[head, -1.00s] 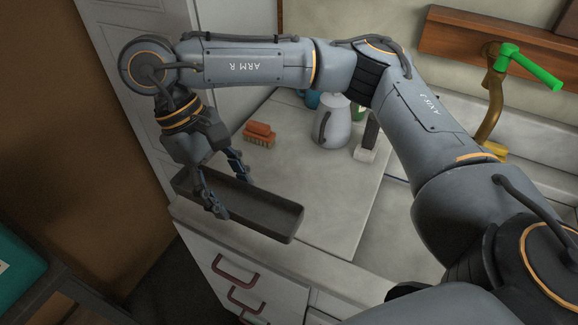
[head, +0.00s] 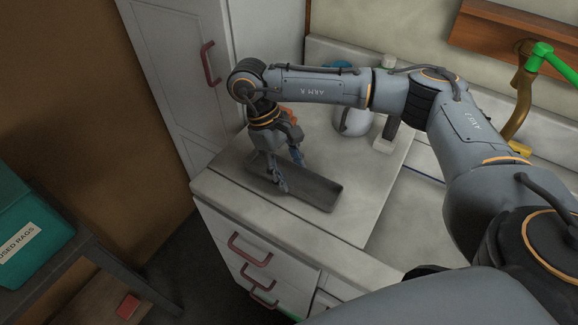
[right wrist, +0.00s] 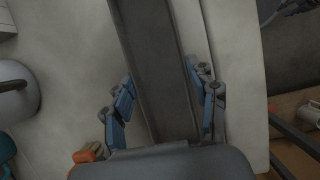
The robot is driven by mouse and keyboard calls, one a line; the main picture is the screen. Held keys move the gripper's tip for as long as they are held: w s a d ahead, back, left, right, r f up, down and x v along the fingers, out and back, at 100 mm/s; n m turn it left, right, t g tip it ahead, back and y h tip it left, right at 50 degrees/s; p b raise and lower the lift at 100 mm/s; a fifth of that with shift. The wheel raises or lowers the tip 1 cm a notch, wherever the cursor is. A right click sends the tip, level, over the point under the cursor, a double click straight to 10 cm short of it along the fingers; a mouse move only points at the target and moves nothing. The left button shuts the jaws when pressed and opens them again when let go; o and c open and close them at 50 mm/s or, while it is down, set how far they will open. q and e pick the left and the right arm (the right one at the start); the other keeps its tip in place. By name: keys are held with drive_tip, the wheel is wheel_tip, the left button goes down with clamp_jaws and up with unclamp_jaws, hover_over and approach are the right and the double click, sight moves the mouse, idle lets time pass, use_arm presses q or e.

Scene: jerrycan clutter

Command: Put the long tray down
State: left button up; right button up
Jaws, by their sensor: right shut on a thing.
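The long tray (head: 318,192) is dark grey, shallow and narrow. It lies level at the counter's front left in the head view, appearing to rest on the pale counter top (head: 350,225). My right gripper (head: 291,176) is over its left part, shut across its width. In the right wrist view the tray (right wrist: 158,60) runs between the two blue-padded fingers, one at each long side. The tray's far left end is partly hidden by the gripper. My left gripper is not in view.
An orange brush (head: 292,117) is partly hidden behind my right gripper. A pale kettle (head: 351,123) and a grey-and-white upright thing (head: 387,137) stand behind the tray. Drawers (head: 255,250) are below the counter edge. A teal bin (head: 30,225) is at the left. Counter right of the tray is clear.

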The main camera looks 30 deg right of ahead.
drive_tip(key=shift+a, duration=0.1)
drive_tip(key=shift+f, duration=0.2)
drive_tip(key=o, duration=1.3)
drive_tip(key=shift+r, duration=0.1)
drive_tip(key=shift+r, duration=0.15)
drive_tip(key=b+v, duration=0.1)
drive_tip(key=v, duration=0.3)
drive_tip(key=shift+w+a+r, duration=0.1)
drive_tip(key=v, duration=0.7)
drive_tip(key=shift+r, duration=0.3)
